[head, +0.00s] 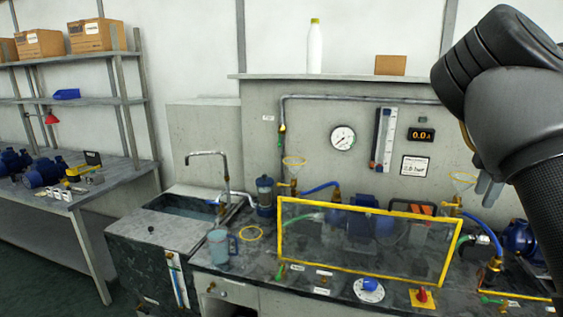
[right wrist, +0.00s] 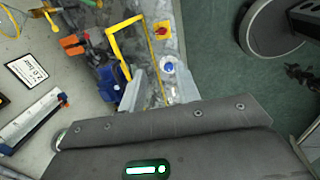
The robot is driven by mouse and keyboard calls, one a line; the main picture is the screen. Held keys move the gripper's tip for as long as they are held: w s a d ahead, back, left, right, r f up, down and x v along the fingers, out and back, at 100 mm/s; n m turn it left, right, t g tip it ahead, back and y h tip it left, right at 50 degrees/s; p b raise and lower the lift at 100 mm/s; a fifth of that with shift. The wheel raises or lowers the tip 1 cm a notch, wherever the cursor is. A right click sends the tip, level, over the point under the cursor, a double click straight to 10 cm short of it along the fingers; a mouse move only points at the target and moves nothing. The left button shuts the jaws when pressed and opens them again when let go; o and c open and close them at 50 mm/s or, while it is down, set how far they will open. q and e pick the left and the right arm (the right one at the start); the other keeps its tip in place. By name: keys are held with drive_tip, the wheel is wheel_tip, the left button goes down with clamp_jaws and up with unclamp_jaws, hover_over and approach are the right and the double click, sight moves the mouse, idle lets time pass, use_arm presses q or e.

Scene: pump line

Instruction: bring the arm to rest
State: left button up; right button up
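My right arm comes in from the right side of the head view, bent at a large dark joint. Its gripper (head: 487,190) hangs in the air in front of the back panel, to the right of the display and label. In the right wrist view the two fingers of this gripper (right wrist: 159,78) stand apart, with bench showing between them and nothing held. My left arm and gripper are not in view.
A yellow-framed clear guard (head: 362,273) stands on the bench before the pumps; its frame also shows in the right wrist view (right wrist: 117,48). A blue jug (head: 218,246) stands beside the sink (head: 183,206). A red-knobbed yellow switch (head: 423,298) sits near the front edge.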

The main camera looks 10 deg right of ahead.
drive_tip(key=s+d+f+g+h, duration=0.3)
drive_tip(key=s+d+f+h, duration=0.3)
drive_tip(key=d+f, duration=0.55)
drive_tip(key=s+d+r+n+g+h, duration=0.2)
drive_tip(key=s+d+r+n+h, duration=0.4)
drive_tip(key=d+n+h, duration=0.25)
drive_tip(key=w+a+f+n+t, duration=0.2)
drive_tip(key=w+a+n+t, duration=1.1)
drive_tip(key=n, duration=1.1)
drive_tip(key=w+a+f+n+t+y, duration=0.1)
drive_tip(key=a+f+n+t+y, duration=0.1)
drive_tip(key=a+f+n+y, duration=1.25)
drive_tip(key=s+a+f+n+g+y, duration=0.2)
drive_tip(key=s+a+f+n+g, duration=1)
drive_tip(key=s+a+f, duration=1.3)
wheel_tip(320, 180, down, 28)
drive_tip(key=s+d+n+t, duration=0.1)
drive_tip(key=s+n+t, duration=0.1)
drive_tip(key=s+n, duration=0.1)
drive_tip(key=s+d+f+g, duration=0.1)
drive_tip(key=s+d+f, duration=0.2)
drive_tip(key=s+f, duration=1)
drive_tip(key=shift+s+h, duration=0.3)
drive_tip(key=shift+s, duration=0.75)
